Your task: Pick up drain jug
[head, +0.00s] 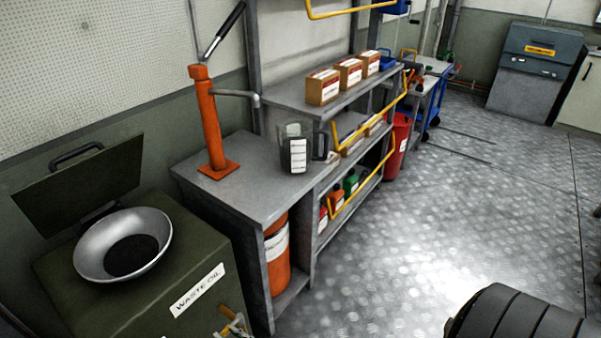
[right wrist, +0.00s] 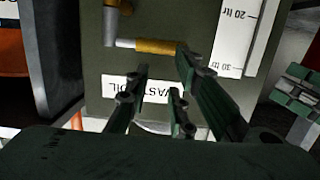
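The drain jug (head: 283,155) is a dark, see-through jug with a white label and a dark handle on its right side. The jug is not in the right wrist view.
The green waste oil tank (head: 205,265) with a silver funnel (head: 90,250) and raised lid (head: 75,185) stands left of the bench. An orange drum (head: 277,265) sits under the bench. Shelves with boxes (head: 322,87) and yellow rails (head: 365,187) adjoin on the right. Open floor lies right.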

